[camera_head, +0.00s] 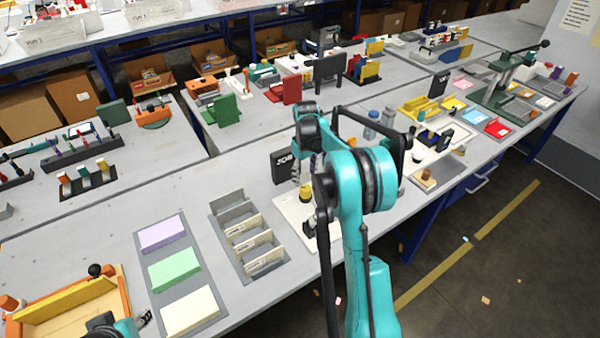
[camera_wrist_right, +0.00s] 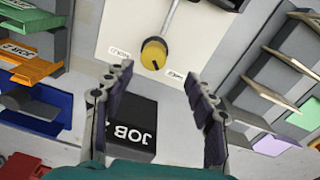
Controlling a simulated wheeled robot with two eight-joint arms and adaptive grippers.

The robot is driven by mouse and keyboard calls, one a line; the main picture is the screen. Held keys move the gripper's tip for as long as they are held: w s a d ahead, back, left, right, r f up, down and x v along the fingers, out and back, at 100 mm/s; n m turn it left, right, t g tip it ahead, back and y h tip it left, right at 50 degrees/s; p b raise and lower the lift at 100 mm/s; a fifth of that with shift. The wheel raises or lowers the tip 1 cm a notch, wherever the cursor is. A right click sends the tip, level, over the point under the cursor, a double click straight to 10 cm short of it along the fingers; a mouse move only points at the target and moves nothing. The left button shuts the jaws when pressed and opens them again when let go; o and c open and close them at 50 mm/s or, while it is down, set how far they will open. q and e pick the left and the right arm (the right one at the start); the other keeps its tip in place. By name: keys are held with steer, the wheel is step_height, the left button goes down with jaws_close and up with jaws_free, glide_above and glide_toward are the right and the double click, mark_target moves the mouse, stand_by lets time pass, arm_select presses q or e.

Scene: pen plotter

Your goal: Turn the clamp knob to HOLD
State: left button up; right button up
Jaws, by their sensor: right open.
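The yellow clamp knob (camera_wrist_right: 153,53) sits on a white panel (camera_wrist_right: 113,20) in the right wrist view, with a dark mark toward its lower edge. One small label (camera_wrist_right: 120,52) lies left of it and another (camera_wrist_right: 175,74) lower right; I cannot read them surely. My right gripper (camera_wrist_right: 155,84) is open and empty, its fingers spread on the knob's near side, apart from it. In the head view the yellow knob (camera_head: 305,192) shows beside my right arm, which hides part of the panel. Only part of my left arm shows at the bottom left; its jaw state is unclear.
A black JOB block (camera_head: 283,166) stands behind the panel. A grey rack (camera_head: 248,240) with upright plates is left of it, then a mat with purple, green and cream pads (camera_head: 174,268). Bottles (camera_head: 371,124) and yellow-and-black items stand to the right.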

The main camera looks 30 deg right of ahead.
mark_target(306, 187)
steer(key=shift+w+d+f, duration=0.35)
steer(key=shift+w+d, duration=0.05)
steer(key=shift+w, duration=0.05)
steer(key=shift+d+f, duration=0.1)
steer(key=shift+f, duration=0.2)
step_height(306, 187, down, 7)
steer(key=shift+f+b, duration=0.1)
steer(key=shift+b, duration=1.15)
arm_select(q)
steer(key=shift+w+f, duration=0.25)
steer(key=shift+f, duration=0.85)
arm_select(e)
steer(key=c, duration=1.2)
